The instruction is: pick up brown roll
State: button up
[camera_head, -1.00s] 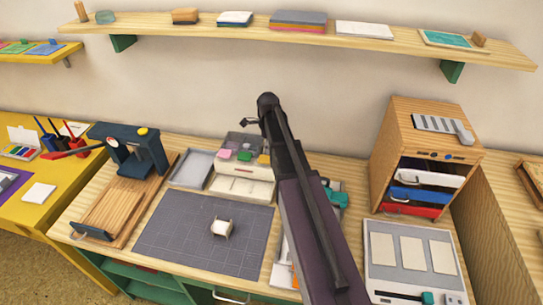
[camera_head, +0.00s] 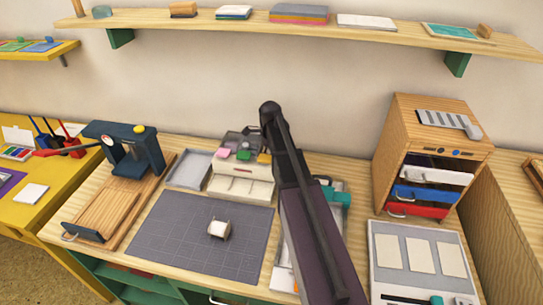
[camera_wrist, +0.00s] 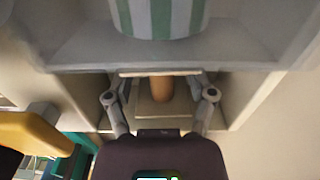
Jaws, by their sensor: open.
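In the wrist view, a short brown roll (camera_wrist: 161,90) stands in a pale compartment, straight ahead of my gripper (camera_wrist: 160,84). My fingers are spread wide, one on each side of the roll as seen from the wrist. A gap shows between each finger and the roll, and I cannot tell how deep the fingers reach. The lower end of the roll is hard to make out. In the head view I cannot pick out the brown roll, and my arm hides my fingers.
A white cup with green stripes (camera_wrist: 160,15) is at the top of the wrist view, by the compartment's pale edge. In the head view, a grey cutting mat (camera_head: 180,245) holds a small cream object (camera_head: 219,230). A wooden drawer cabinet (camera_head: 390,150) stands right of my arm.

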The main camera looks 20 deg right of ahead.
dwell(0.3)
grip_shut()
jog(key=shift+r, duration=0.1)
dwell(0.4)
notch_tip(320, 180, up, 10)
jog(key=p, duration=1)
dwell(0.5)
